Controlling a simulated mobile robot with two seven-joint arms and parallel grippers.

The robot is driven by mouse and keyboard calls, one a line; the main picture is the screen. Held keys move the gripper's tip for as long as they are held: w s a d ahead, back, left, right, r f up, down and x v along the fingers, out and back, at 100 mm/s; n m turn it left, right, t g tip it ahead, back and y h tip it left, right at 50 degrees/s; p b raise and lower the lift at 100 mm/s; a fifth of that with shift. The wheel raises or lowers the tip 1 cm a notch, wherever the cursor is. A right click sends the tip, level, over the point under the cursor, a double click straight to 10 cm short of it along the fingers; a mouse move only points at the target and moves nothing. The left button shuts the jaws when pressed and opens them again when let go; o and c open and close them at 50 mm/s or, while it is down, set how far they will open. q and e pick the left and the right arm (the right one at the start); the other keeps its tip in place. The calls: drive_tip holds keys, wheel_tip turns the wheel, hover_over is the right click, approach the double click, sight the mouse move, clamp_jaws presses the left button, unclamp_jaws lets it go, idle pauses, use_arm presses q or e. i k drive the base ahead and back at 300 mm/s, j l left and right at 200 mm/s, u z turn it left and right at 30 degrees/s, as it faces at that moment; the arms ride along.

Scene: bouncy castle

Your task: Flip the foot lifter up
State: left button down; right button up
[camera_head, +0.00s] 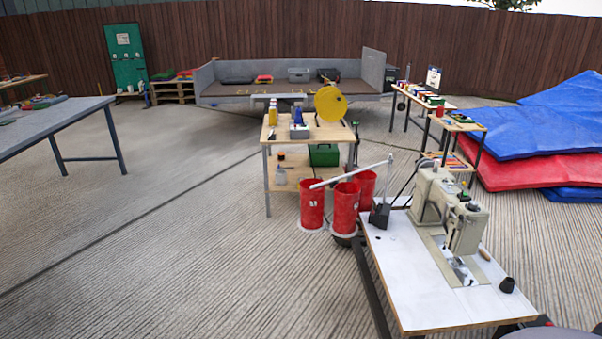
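A beige industrial sewing machine (464,224) stands on a white-topped sewing table (405,278) at the right. The foot lifter belongs to this machine, but it is too small to make out from here. The machine's needle area, by a metal plate (458,268), is on the near side. Neither of my grippers is in view.
Red buckets (345,206) stand left of the sewing table, with a pale bar (350,173) above them. A wooden workbench (308,133) is behind. Blue and red folded mats (548,168) lie at the right. The floor (170,245) at left is clear.

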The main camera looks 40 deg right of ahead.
sight(461, 217)
drive_tip(key=l+u, duration=0.1)
drive_tip(key=u, duration=0.7)
drive_tip(key=l+u, duration=0.2)
drive_tip(key=u, duration=0.6)
drive_tip(key=l+u, duration=0.15)
drive_tip(key=u, duration=0.6)
drive_tip(key=l+u, duration=0.1)
drive_tip(key=u, duration=0.7)
drive_tip(key=k+u, duration=0.1)
drive_tip(key=u, duration=0.7)
drive_tip(key=k+u, duration=0.1)
drive_tip(key=u, duration=0.7)
drive_tip(key=k+u, duration=0.1)
drive_tip(key=u, duration=0.7)
drive_tip(key=k+j+u, duration=0.1)
drive_tip(key=u, duration=0.7)
drive_tip(key=j+u, duration=0.1)
drive_tip(key=u, duration=0.3)
drive_tip(key=j+u, duration=0.1)
drive_tip(key=u, duration=0.35)
drive_tip(key=j+u, duration=0.1)
drive_tip(key=u, duration=0.3)
drive_tip(key=j+u, duration=0.1)
drive_tip(key=u, duration=0.35)
drive_tip(key=i+u, duration=0.1)
drive_tip(key=u, duration=0.3)
drive_tip(key=j, duration=0.1)
